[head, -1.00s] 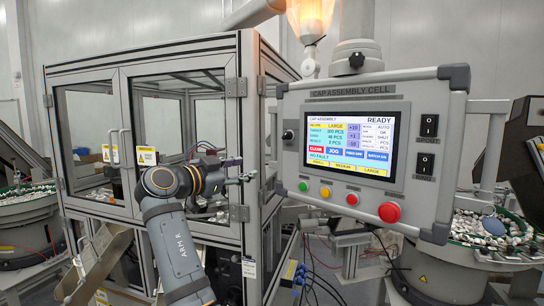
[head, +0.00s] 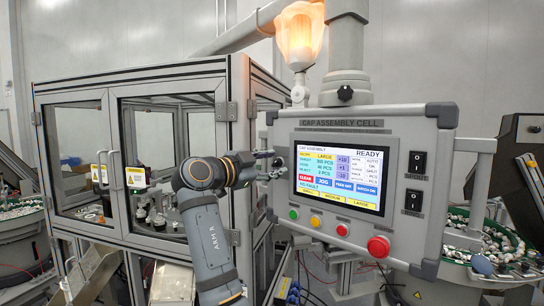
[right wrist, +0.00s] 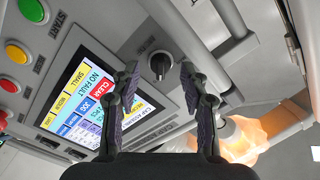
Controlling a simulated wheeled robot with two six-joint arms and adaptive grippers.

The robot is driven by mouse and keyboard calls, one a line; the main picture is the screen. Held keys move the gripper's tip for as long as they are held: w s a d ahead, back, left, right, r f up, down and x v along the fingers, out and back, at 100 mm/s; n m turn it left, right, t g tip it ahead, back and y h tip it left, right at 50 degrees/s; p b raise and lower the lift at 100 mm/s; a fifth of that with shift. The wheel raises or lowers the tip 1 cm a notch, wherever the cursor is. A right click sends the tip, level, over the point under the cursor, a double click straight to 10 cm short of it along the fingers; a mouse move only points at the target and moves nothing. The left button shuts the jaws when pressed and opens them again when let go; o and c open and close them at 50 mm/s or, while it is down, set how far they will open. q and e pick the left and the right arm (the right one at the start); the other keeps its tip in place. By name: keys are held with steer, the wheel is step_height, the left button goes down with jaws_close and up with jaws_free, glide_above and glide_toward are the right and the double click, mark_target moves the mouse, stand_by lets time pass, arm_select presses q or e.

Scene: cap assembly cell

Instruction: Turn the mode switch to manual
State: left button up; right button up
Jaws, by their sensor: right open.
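The mode switch, a round black knob (right wrist: 160,64) on the grey panel face beside the screen, shows in the right wrist view. It appears between and just beyond my right gripper's fingertips (right wrist: 159,76). The fingers are open, one on either side of the knob in that picture; contact cannot be made out. In the head view my right gripper (head: 270,164) is at the left edge of the control panel (head: 283,122), and its fingers partly cover the switch. The screen (head: 340,172) reads READY, with AUTO in its top right part. My left gripper is not in view.
A red button (head: 378,247) and smaller coloured buttons sit below the screen. Two black rocker switches (head: 417,163) are at the panel's right. A glazed machine cabinet (head: 120,92) stands behind my right arm. A lit lamp (head: 298,35) hangs above the panel.

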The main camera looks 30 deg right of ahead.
jaws_close()
stand_by(0.4)
steer(key=shift+f+n, duration=0.1)
steer(key=shift+n, duration=0.2)
steer(key=n+b, duration=0.1)
steer(key=n, duration=0.2)
steer(key=shift+w+n, duration=0.1)
steer(key=shift+n, duration=0.2)
steer(key=n+b, duration=0.1)
steer(key=n, duration=0.3)
steer(key=shift+w+n, duration=0.1)
steer(key=shift+n, duration=0.2)
steer(key=n, duration=0.4)
steer(key=shift+w, duration=0.1)
steer(key=n, duration=0.5)
steer(key=shift+n, duration=0.3)
